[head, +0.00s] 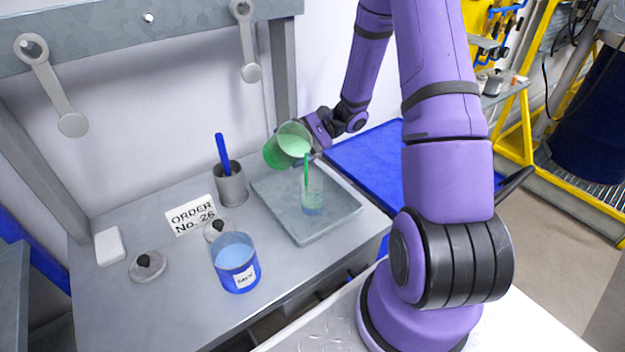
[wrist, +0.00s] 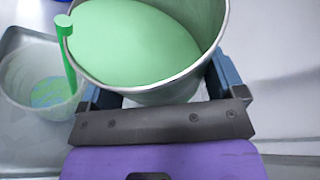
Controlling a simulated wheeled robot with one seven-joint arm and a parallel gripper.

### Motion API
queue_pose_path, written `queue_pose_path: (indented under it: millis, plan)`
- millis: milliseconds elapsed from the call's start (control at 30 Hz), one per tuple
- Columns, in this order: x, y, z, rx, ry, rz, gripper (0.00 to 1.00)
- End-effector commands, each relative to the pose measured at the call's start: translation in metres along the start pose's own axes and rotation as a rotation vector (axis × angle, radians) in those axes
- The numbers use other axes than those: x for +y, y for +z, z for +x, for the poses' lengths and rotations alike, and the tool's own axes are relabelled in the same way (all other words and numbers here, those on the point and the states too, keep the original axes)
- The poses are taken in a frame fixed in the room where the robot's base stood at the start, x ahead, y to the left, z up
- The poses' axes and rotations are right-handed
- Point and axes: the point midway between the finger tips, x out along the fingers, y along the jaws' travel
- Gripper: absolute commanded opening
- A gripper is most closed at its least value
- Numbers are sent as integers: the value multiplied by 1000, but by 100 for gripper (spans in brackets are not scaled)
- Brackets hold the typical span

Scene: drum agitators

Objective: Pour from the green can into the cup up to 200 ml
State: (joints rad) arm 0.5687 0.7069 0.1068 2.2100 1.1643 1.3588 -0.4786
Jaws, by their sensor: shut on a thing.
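The green can (head: 285,147) is tilted above the cup in the head view, and green liquid shows inside it. My gripper (head: 314,138) is shut on the can; the wrist view also shows the can's metal rim and green contents (wrist: 140,45) up close. A green stream falls from the lip into the clear cup (head: 312,192). The cup stands upright on a grey tray (head: 340,222). In the wrist view the cup (wrist: 38,85) has a patchy blue and green layer at its bottom. Any marks on the cup are too small to read.
A blue can (head: 236,265) with a white label stands at the table's front. Behind it are an order sign (head: 191,214), a grey holder (head: 231,187) with a blue stick, a lid (head: 148,267) and a white block (head: 110,246). A blue mat (head: 365,155) lies right of the tray.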

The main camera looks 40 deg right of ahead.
Motion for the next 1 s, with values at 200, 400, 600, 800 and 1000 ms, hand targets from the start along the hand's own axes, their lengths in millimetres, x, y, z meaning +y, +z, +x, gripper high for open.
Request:
queue_pose_path:
  millis: [200,400,600,800,1000]
  plan:
    - [0,0,0,-2,-7,-13,50]
    - [1,0,0,-4,-12,-27,50]
    - [1,0,0,-5,-17,-39,50]
    - [2,-1,0,-7,-22,-52,50]
    - [2,-1,0,-8,-27,-64,50]
